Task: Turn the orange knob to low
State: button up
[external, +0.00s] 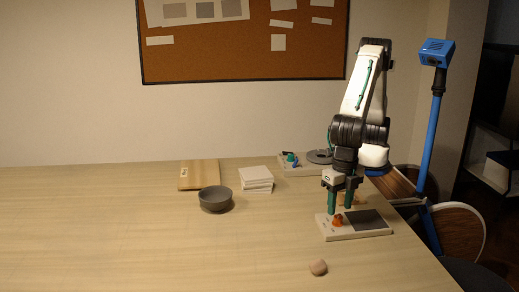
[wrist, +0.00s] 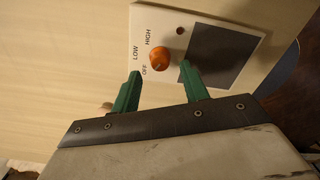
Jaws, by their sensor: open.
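The orange knob (external: 337,222) sits on a light control panel (external: 358,234) with a dark grey plate, near the table's right side. In the wrist view the knob (wrist: 159,58) is beside printed OFF, LOW and HIGH labels on the panel (wrist: 176,20); I cannot tell which label it points to. My gripper (external: 340,208) points down just above the knob, with its green fingers apart. In the wrist view my gripper (wrist: 160,69) has one finger to each side of the knob's near side, with no clear contact.
A second panel (external: 296,170) with a teal knob and grey disc stands behind. White tiles (external: 256,180), a grey bowl (external: 215,199) and a wooden board (external: 200,174) lie to the left. A small beige lump (external: 318,267) lies in front. The table's left is clear.

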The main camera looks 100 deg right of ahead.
aim_at(338, 216)
jog(key=shift+f, duration=1.7)
grip_shut()
jog(key=shift+m, duration=0.4)
jog(key=m, duration=0.5)
jog(key=shift+m, duration=0.4)
jog(key=m, duration=0.5)
jog(key=shift+m, duration=0.3)
